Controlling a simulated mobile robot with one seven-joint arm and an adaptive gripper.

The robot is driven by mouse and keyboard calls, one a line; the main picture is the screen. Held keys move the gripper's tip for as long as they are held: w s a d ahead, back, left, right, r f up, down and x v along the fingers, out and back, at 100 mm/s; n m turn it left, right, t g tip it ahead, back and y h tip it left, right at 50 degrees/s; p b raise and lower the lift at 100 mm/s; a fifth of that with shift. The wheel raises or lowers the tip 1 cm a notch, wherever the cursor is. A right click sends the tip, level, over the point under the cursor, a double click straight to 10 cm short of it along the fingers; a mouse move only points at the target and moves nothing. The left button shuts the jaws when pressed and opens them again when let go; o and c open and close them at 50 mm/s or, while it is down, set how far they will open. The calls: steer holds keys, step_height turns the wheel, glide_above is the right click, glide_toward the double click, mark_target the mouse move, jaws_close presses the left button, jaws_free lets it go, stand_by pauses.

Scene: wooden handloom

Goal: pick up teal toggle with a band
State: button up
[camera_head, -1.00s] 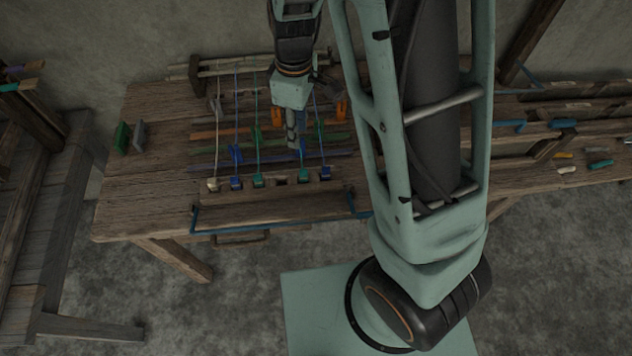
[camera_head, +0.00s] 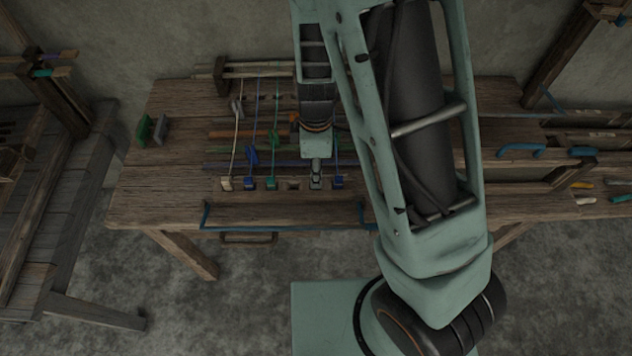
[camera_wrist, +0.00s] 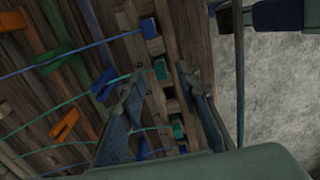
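My gripper (camera_head: 316,180) points down over the front row of toggles on the loom table. It hides most of one slot in the head view. In the wrist view its two fingers (camera_wrist: 155,82) are apart, with a teal toggle (camera_wrist: 160,68) between and beyond the tips. Nothing is visibly gripped. A second teal toggle (camera_head: 271,183) sits left of an empty slot (camera_head: 293,184); it also shows lower in the wrist view (camera_wrist: 177,127). I cannot make out a band on either one.
Blue toggles (camera_head: 249,183) (camera_head: 338,182) and a pale toggle (camera_head: 227,183) share the row. Strings stretch back over colored clips. A blue rail (camera_head: 280,228) runs along the front edge. Green and grey blocks (camera_head: 150,130) stand at left, with clear wood in front.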

steer(key=shift+f, duration=1.85)
steer(key=shift+c, duration=0.2)
jaws_close()
